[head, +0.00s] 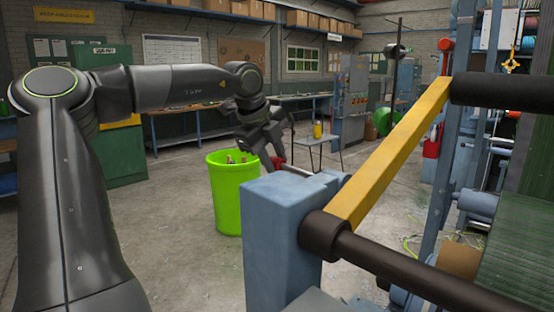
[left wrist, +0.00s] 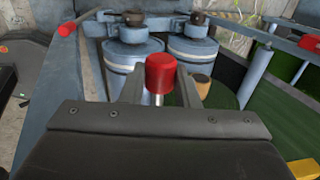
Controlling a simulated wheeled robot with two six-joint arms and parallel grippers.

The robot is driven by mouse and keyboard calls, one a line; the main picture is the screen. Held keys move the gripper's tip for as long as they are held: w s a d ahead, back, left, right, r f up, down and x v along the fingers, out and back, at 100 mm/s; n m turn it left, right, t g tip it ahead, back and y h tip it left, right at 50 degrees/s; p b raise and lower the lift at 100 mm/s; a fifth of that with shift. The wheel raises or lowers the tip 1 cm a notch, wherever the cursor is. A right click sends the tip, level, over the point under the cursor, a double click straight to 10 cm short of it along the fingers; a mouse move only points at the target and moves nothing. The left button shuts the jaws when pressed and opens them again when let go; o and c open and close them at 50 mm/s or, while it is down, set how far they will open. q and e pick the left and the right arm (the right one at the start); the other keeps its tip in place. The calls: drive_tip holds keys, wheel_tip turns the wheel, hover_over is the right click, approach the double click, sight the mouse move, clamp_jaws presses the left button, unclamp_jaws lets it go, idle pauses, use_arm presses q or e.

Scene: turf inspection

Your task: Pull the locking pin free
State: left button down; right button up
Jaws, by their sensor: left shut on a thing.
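The locking pin has a red knob (left wrist: 160,72) and a short bright metal shank under it in the left wrist view. In the head view its red end (head: 277,162) shows small and partly covered at the far side of the blue-grey post (head: 283,205). A pale rod runs from it toward the steel behind the post. My left gripper (head: 268,152) is shut on the pin, with one finger on each side of the knob in the left wrist view (left wrist: 160,90). How deep the pin sits is hidden. My right gripper is not in view.
A lime green bin (head: 236,205) stands beyond my gripper. Blue-grey cylinders (left wrist: 190,60) lie close behind the knob. Open concrete floor is at the left.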

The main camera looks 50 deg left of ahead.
use_arm(q)
drive_tip(key=shift+s+a, duration=0.1)
drive_tip(key=shift+a, duration=0.85)
drive_tip(key=shift+a, duration=0.1)
drive_tip(key=shift+s+a+p, duration=0.15)
drive_tip(key=shift+a+p, duration=0.05)
drive_tip(key=shift+a, duration=1.05)
drive_tip(key=shift+s+a+p, duration=0.1)
drive_tip(key=shift+a+p, duration=0.1)
drive_tip(key=shift+a, duration=1)
